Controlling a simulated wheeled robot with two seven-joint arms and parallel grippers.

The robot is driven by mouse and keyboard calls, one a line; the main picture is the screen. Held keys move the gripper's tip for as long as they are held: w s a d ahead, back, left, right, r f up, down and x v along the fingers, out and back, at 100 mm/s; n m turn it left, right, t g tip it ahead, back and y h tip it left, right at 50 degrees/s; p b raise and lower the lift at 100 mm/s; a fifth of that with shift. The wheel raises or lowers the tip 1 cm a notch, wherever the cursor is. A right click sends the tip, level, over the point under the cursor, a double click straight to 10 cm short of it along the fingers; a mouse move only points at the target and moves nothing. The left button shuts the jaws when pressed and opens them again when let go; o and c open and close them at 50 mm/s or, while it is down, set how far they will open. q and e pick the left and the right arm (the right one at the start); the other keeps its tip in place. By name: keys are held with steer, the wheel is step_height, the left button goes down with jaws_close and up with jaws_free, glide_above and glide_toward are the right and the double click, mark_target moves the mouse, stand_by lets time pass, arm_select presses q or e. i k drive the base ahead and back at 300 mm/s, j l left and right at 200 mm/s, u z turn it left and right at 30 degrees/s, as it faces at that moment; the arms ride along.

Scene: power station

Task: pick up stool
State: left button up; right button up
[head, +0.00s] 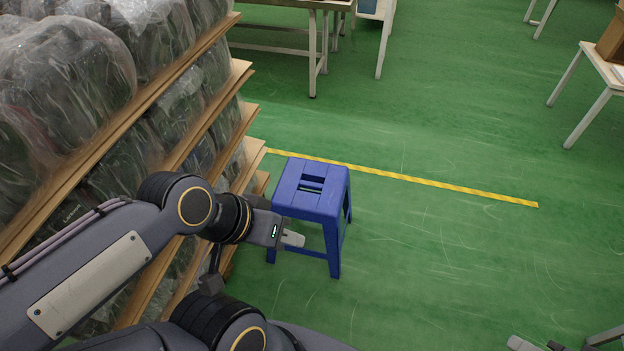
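A blue plastic stool (312,190) stands upright on the green floor beside the shelves. Its square seat has a slot in the middle, and its legs reach the floor. My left gripper (292,238) is at the stool's near left side, below seat height in the picture, overlapping the view of its legs. Only one grey fingertip shows clearly, so I cannot tell its opening or whether it touches the stool. At the bottom right edge, a small grey and black part, apparently my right gripper (522,343), is mostly cut off, far from the stool.
Wooden shelves (215,105) with plastic-wrapped bundles (70,85) stand close on the left. A yellow line (430,181) runs along the floor behind the stool. A table (290,28) stands at the back and another (600,65) at upper right. The floor right of the stool is clear.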

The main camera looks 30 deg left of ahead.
mark_target(325, 208)
steer(key=i+l, duration=0.1)
steer(key=i, duration=0.6)
steer(key=i+l, duration=0.1)
steer(key=i, duration=0.6)
steer(key=u, duration=3.3)
steer(key=k+l, duration=0.05)
steer(key=l, duration=0.05)
